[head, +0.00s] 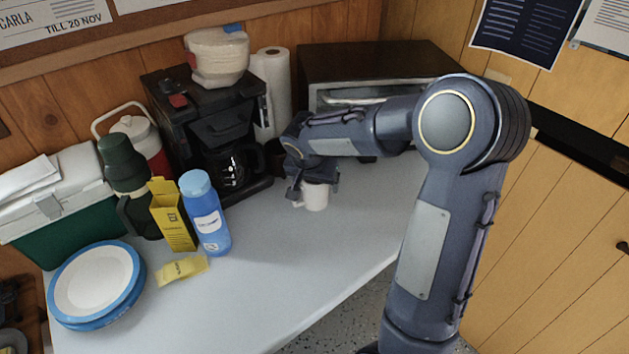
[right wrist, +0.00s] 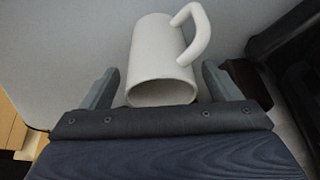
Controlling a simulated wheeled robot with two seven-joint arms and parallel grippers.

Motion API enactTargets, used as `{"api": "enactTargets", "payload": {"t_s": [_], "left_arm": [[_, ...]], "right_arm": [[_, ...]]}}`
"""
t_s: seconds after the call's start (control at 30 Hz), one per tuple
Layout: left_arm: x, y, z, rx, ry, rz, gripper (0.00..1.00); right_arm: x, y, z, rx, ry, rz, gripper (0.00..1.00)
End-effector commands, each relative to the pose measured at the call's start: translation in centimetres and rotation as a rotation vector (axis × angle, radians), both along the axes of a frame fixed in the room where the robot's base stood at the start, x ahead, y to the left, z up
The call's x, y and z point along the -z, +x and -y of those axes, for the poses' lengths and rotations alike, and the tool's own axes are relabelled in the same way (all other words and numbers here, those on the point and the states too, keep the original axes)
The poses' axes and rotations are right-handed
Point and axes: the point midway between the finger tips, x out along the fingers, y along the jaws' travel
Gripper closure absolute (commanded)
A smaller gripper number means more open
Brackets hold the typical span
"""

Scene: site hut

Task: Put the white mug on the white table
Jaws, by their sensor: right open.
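The white mug (head: 316,197) stands on the white table (head: 300,255), in front of the toaster oven and to the right of the coffee maker. My right gripper (head: 314,183) is at the mug's top, partly hiding it in the head view. In the right wrist view, the mug (right wrist: 160,60) lies between the two open fingers of my right gripper (right wrist: 160,90), with gaps at both sides. Its handle points to the upper right there. My left gripper is not in view.
A black coffee maker (head: 210,130) stands close left of my right gripper. A toaster oven (head: 330,95) is behind it. A blue bottle (head: 207,215), yellow box (head: 172,215) and plates (head: 95,280) stand left. The table's front middle is clear.

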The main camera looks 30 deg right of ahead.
Motion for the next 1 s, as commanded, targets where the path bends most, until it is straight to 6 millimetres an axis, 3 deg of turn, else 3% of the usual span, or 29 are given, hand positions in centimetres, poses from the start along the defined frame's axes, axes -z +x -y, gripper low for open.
{"api": "enactTargets", "payload": {"t_s": [0.23,0.6,0.83,0.93,1.0], "left_arm": [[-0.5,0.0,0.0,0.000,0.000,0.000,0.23],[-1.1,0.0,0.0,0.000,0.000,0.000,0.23],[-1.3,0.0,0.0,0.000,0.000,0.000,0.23],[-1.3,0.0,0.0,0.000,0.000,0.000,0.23],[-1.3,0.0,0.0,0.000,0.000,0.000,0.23]], "right_arm": [[-1.4,-0.3,-0.3,-0.001,0.000,0.003,0.16],[-8.7,-2.3,-2.5,-0.002,-0.001,0.004,0.16],[-11.1,-3.1,-3.3,-0.002,0.002,0.002,0.16],[-11.5,-4.5,-3.5,-0.034,0.022,-0.004,0.16],[-11.6,-6.8,-3.8,-0.096,0.057,-0.014,0.16]]}}
